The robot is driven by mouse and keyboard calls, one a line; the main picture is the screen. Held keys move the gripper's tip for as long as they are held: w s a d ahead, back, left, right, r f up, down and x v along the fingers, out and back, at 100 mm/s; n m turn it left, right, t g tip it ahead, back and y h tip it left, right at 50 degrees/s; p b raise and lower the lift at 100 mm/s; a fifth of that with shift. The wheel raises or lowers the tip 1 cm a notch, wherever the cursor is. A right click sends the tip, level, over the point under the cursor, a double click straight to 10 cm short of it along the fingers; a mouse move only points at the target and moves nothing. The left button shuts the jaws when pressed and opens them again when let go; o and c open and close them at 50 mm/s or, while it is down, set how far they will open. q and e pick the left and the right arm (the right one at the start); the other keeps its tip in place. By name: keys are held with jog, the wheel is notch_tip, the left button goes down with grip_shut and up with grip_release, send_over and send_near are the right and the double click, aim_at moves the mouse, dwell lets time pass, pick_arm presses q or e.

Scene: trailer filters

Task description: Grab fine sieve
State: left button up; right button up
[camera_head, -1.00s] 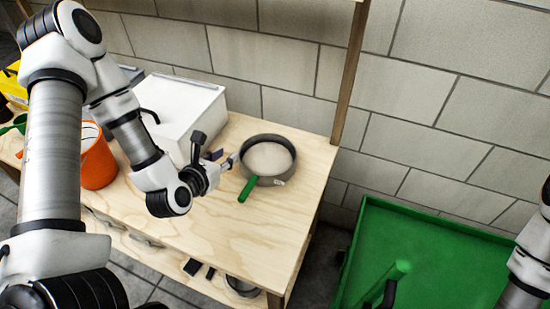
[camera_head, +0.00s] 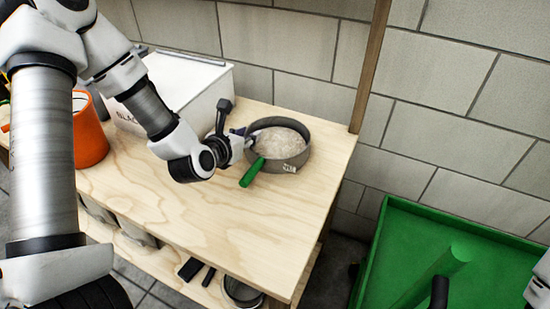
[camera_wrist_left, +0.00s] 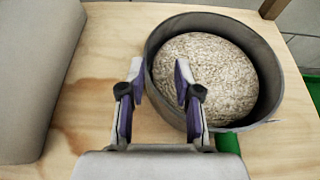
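A round grey sieve (camera_head: 290,163) with a green handle (camera_head: 252,172) stands on the wooden table, filled with pale grainy material (camera_head: 280,141). It fills the upper right of the left wrist view (camera_wrist_left: 270,100). My left gripper (camera_head: 243,142) is at its left rim. In the left wrist view, the fingers (camera_wrist_left: 160,68) are apart, one outside the rim and one inside over the grains, with a visible gap around the wall. Only a dark part that may belong to my right gripper (camera_head: 439,292) shows at the bottom edge, by a green cylinder; its fingers cannot be made out.
A white box (camera_head: 175,90) stands behind the gripper, and an orange bucket (camera_head: 90,140) is at the left. A wooden post (camera_head: 370,65) rises at the table's back right corner. A green tray (camera_head: 480,225) is at the right. The table front (camera_head: 230,230) is clear.

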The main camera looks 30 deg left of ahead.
aim_at(259, 129)
pick_arm(q)
jog(key=x, duration=0.5)
jog(key=shift+w+d, duration=0.25)
jog(key=shift+d, duration=0.1)
jog(key=shift+s, duration=0.15)
jog(key=shift+c, duration=0.4)
grip_shut()
jog(key=shift+r, duration=0.15)
